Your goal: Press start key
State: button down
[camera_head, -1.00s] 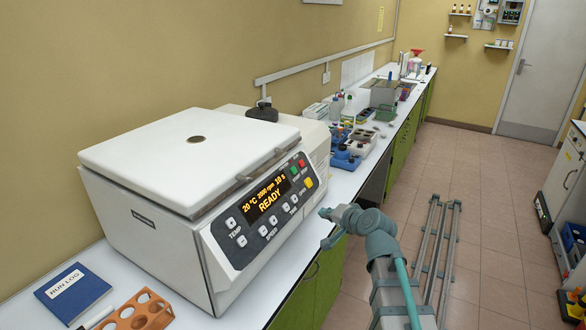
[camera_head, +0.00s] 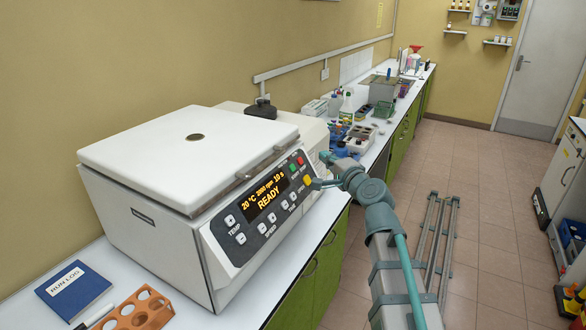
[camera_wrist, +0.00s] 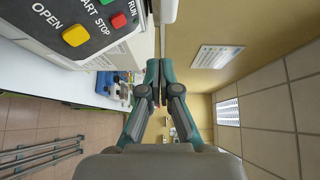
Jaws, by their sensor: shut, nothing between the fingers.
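The centrifuge (camera_head: 165,215) stands on the bench with its lid down and its display (camera_head: 268,200) reading READY. The green START key (camera_head: 293,168) is near the panel's right end, beside the red STOP key (camera_head: 300,161). The yellow OPEN key (camera_head: 308,181) is below them. In the wrist view the START key (camera_wrist: 106,2) is cut by the top edge, near the red STOP key (camera_wrist: 118,20) and the OPEN key (camera_wrist: 75,35). My gripper (camera_head: 321,171) is just right of the panel, shut and empty. Its fingers (camera_wrist: 159,65) point past the machine's side; no contact with a key shows.
A blue log book (camera_head: 74,290) and an orange rack (camera_head: 137,312) lie at the front left. Bottles and trays (camera_head: 357,140) stand on the bench behind the centrifuge.

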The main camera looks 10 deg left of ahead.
aim_at(292, 168)
jog(key=shift+a+f, duration=0.1)
jog(key=shift+a, duration=0.05)
jog(key=shift+w+a+f+b, duration=0.3)
jog(key=shift+w+a+f, duration=0.2)
jog(key=shift+a+f, duration=0.45)
jog(key=shift+w+a+f+b, duration=0.25)
jog(key=shift+w+a+f, duration=0.3)
jog(key=shift+a, duration=0.7)
jog(key=shift+w+a+f+b, duration=0.35)
jog(key=shift+a+f, duration=0.45)
jog(key=shift+a, duration=0.3)
jog(key=shift+w+a+f, duration=0.2)
jog(key=shift+a, duration=0.15)
jog(key=shift+w+a+f+b, duration=0.1)
jog(key=shift+a+f+b, duration=0.15)
jog(key=shift+a+b, duration=0.05)
jog(key=shift+d+r, duration=0.1)
jog(key=shift+d, duration=0.05)
jog(key=shift+s+d+r, duration=0.3)
jog(key=shift+d+r, duration=0.05)
jog(key=shift+d, duration=0.15)
